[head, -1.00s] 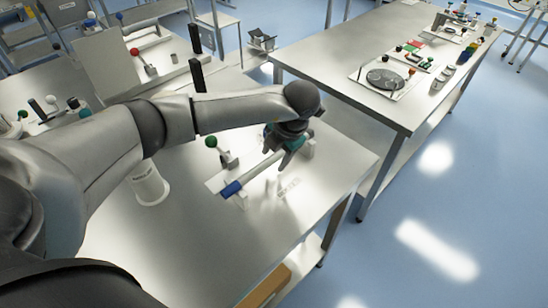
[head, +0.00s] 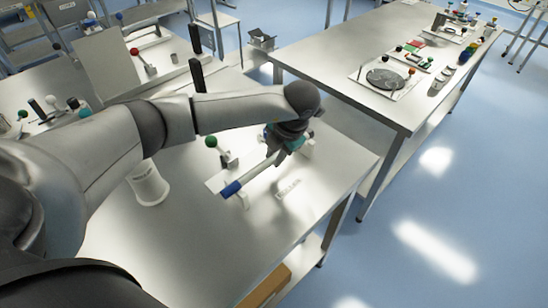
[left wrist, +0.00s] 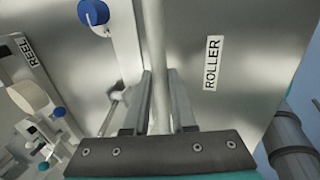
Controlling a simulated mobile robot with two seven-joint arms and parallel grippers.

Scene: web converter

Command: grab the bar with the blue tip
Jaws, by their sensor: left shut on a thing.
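The light bar with the blue tip (head: 231,188) lies on white supports near the right end of the near table, its blue end pointing to the front left. My left gripper (head: 277,157) reaches down over the bar's far part and is shut on it. In the left wrist view the pale bar (left wrist: 158,50) runs between the two grey fingers. The far end of the bar is hidden under the gripper in the head view. I cannot tell whether the bar is clear of its supports. My right gripper is not in view.
A green knob (head: 211,141) stands just behind the bar. A white cylinder (head: 148,184) stands to the left on the near table (head: 190,240). A ROLLER label (head: 288,188) lies in front of the bar. A second table (head: 330,50) stands to the right.

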